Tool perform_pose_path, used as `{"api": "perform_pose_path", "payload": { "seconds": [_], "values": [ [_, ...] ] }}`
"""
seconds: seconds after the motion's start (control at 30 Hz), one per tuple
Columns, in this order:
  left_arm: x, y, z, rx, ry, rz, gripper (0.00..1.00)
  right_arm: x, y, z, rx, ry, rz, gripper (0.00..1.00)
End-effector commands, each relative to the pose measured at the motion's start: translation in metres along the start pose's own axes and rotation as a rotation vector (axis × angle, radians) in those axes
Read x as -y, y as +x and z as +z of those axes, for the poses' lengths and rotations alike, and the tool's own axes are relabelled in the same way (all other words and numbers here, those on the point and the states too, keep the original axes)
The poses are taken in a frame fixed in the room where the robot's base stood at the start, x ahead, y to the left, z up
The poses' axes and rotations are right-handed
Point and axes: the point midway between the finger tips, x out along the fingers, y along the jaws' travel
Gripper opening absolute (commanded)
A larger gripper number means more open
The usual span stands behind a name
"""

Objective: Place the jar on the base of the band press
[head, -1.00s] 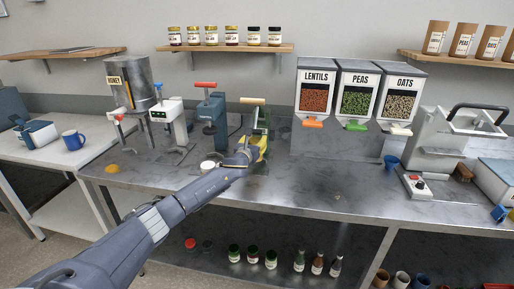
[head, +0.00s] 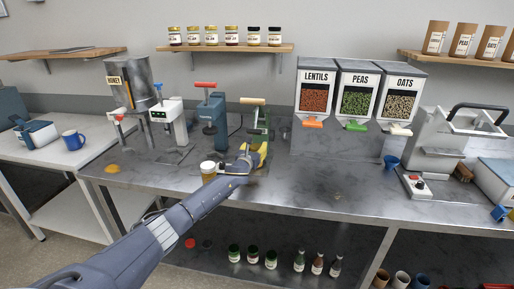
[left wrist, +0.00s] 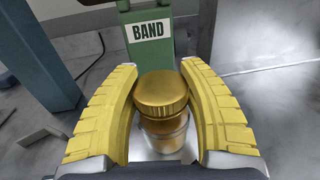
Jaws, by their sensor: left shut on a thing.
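The jar (left wrist: 162,95) has a gold lid and a glassy lower body. In the left wrist view it sits upright between the two yellow fingers of my left gripper (left wrist: 165,112), which is shut on it. The green band press (left wrist: 149,45), with its BAND label, stands just behind the jar. A bright metal plate (left wrist: 143,151) shows under the jar; whether the jar touches it I cannot tell. In the head view my left gripper (head: 254,157) is in front of the band press (head: 261,120) and hides the jar. My right gripper is not in view.
Another jar, amber with a pale top (head: 208,172), stands left of my gripper, close to my forearm. A blue press with a red handle (head: 207,115) stands left of the band press. Dispensers (head: 358,95) stand to the right. The front of the counter (head: 300,190) is clear.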

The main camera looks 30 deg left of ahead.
Motion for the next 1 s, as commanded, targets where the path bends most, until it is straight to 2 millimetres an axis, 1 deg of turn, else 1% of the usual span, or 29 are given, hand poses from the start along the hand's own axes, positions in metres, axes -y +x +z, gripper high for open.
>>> {"api": "perform_pose_path", "payload": {
  "seconds": [0.03,0.07,0.2,0.27,0.47,0.6,0.67,0.87,1.0],
  "values": [
    [0.0,0.0,-0.001,0.001,-0.001,0.0,0.0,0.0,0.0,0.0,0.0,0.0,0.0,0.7],
    [0.0,0.0,-0.002,-0.001,-0.001,0.0,0.46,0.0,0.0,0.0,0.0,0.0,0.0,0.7],
    [0.0,0.0,-0.002,-0.001,-0.001,0.0,0.62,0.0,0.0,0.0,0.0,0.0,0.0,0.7],
    [0.0,0.0,-0.002,-0.001,-0.001,0.0,0.68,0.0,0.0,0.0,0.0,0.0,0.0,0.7],
    [0.0,0.0,-0.001,-0.001,-0.001,0.0,0.68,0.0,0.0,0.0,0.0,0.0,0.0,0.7],
    [0.0,0.0,0.002,0.0,0.0,-0.001,0.68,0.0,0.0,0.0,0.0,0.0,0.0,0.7],
    [0.0,-0.004,0.001,0.0,-0.001,-0.002,0.68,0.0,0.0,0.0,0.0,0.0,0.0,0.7],
    [0.0,-0.025,0.0,-0.001,0.0,-0.002,0.68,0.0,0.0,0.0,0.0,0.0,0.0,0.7],
    [0.0,-0.046,0.0,-0.001,0.001,-0.002,0.68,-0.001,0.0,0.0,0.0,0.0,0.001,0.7]
  ]
}}
